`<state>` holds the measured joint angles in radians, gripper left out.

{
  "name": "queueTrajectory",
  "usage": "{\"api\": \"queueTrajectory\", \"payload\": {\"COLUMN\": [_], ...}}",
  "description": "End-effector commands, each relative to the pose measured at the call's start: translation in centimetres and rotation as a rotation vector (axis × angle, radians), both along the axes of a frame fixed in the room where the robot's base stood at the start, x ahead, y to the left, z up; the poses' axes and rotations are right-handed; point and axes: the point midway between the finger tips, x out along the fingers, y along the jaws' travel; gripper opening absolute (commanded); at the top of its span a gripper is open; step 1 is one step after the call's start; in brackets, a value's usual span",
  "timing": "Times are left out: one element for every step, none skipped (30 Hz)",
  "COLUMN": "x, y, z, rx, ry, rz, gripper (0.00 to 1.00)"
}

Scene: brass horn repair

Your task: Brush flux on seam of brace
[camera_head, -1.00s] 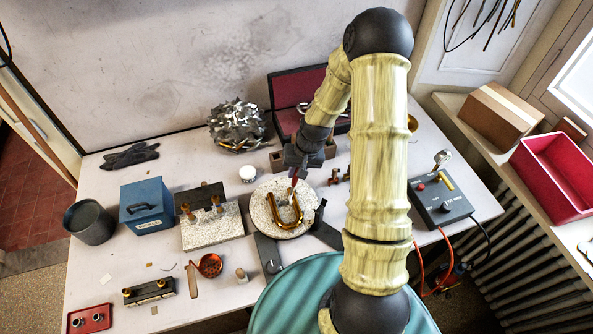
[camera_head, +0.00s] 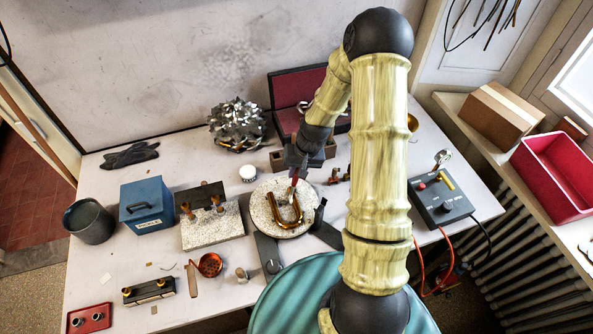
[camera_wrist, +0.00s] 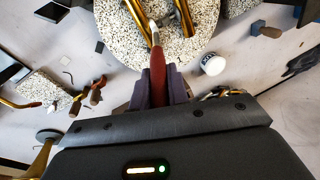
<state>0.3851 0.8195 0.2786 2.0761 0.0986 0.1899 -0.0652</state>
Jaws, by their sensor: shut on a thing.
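My gripper (camera_head: 297,168) is shut on a red-handled brush (camera_wrist: 158,62), held tip-down. In the wrist view the brush sits between the purple fingers (camera_wrist: 158,92), its pale tip near the brass tubing. The U-shaped brass tube (camera_head: 272,209) lies on a round speckled stone disc (camera_head: 262,217); its two legs also show in the wrist view (camera_wrist: 185,18). The brush tip is over the disc near the tube's open end; I cannot tell whether it touches. The brace seam is too small to make out. A small white jar (camera_head: 248,173) stands left of the disc.
A grey control box (camera_head: 441,203) stands at right. A tangled silver pile (camera_head: 237,122) and an open red-lined case (camera_head: 297,87) are behind.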

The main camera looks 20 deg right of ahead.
Motion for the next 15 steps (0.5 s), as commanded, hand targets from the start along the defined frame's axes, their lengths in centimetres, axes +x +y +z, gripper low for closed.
{"api": "queueTrajectory", "payload": {"x": [0.0, 0.0, 0.0, 0.0, 0.0, 0.0, 0.0, 0.0, 0.0, 0.0, 0.0, 0.0, 0.0, 0.0, 0.0], "y": [0.0, 0.0, 0.0, 0.0, 0.0, 0.0, 0.0, 0.0, 0.0, 0.0, 0.0, 0.0, 0.0, 0.0, 0.0], "z": [0.1, 0.1, 0.3, 0.5, 0.8, 1.1, 1.4, 1.7, 2.0, 2.3, 2.5, 2.8, 3.1, 3.3, 3.6], "rx": [0.000, 0.000, 0.000, 0.000, 0.000, 0.000, 0.000, 0.000, 0.000, 0.000, 0.000, 0.000, 0.000, 0.000, 0.000], "ry": [0.000, 0.000, 0.000, 0.000, 0.000, 0.000, 0.000, 0.000, -0.001, -0.001, -0.001, -0.001, -0.001, -0.001, -0.001], "rz": [0.000, 0.000, 0.000, 0.000, 0.000, 0.000, 0.000, 0.000, 0.000, 0.000, 0.000, 0.000, 0.000, 0.000, 0.000], "gripper": [0.00, 0.00, 0.00, 0.00, 0.00, 0.00, 0.00, 0.00, 0.00, 0.00, 0.00, 0.00, 0.00, 0.00, 0.00]}}
